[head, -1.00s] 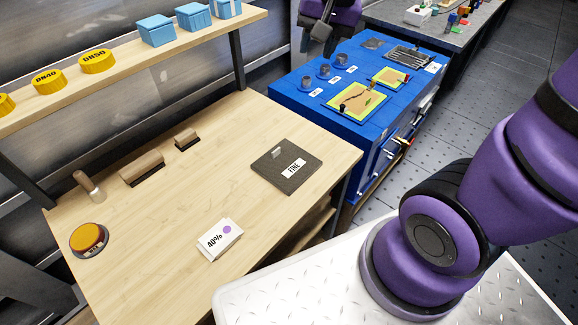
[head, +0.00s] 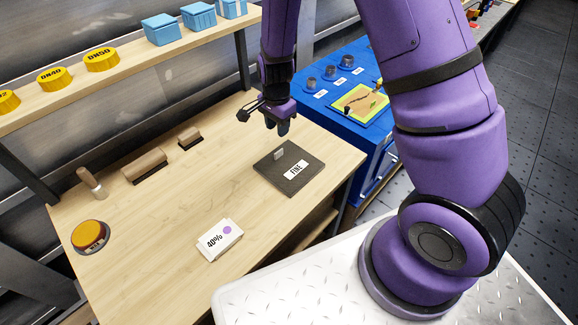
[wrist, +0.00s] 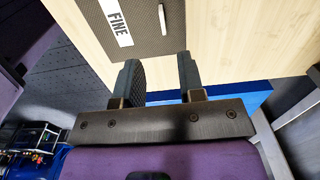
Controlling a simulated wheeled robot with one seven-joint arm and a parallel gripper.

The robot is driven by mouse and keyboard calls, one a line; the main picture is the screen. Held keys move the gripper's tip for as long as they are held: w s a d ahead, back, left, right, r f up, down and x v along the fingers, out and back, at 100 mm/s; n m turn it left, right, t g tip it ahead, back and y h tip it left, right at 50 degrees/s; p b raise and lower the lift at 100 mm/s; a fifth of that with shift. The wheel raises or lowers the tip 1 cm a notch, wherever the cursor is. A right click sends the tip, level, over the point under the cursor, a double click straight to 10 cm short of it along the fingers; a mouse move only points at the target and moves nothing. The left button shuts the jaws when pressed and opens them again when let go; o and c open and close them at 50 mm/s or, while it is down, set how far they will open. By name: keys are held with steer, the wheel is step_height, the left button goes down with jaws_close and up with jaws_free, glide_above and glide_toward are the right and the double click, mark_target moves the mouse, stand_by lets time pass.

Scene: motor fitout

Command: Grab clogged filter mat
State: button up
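A dark grey mat (head: 270,176) with a white "FINE" label and a small upright light-grey tab (head: 279,154) lies flat on the wooden bench. Whether it is clogged I cannot tell. In the wrist view part of the mat (wrist: 152,42) shows at the top, with its label and tab. My gripper (head: 278,128) is above the bench, a little behind the mat in the head view. In the wrist view its two dark fingers (wrist: 158,75) stand apart with nothing between them, short of the tab.
A white "40%" card block (head: 221,240), an orange button (head: 89,235) and wooden-handled tools (head: 145,166) are on the bench (head: 150,270). A shelf above holds yellow discs (head: 101,60) and blue boxes (head: 198,15). A blue cart (head: 325,115) with a yellow-green-framed board (head: 345,101) stands behind.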

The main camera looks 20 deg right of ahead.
glide_above(279, 151)
steer(key=f, duration=0.6)
steer(key=shift+s+a, duration=0.2)
steer(key=shift+s, duration=0.05)
steer(key=shift+w+d+f, duration=0.1)
steer(key=shift+f, duration=1.3)
steer(key=shift+w+d+f, duration=0.1)
steer(key=shift+f, duration=1.25)
steer(key=shift+a, duration=0.1)
jaws_close()
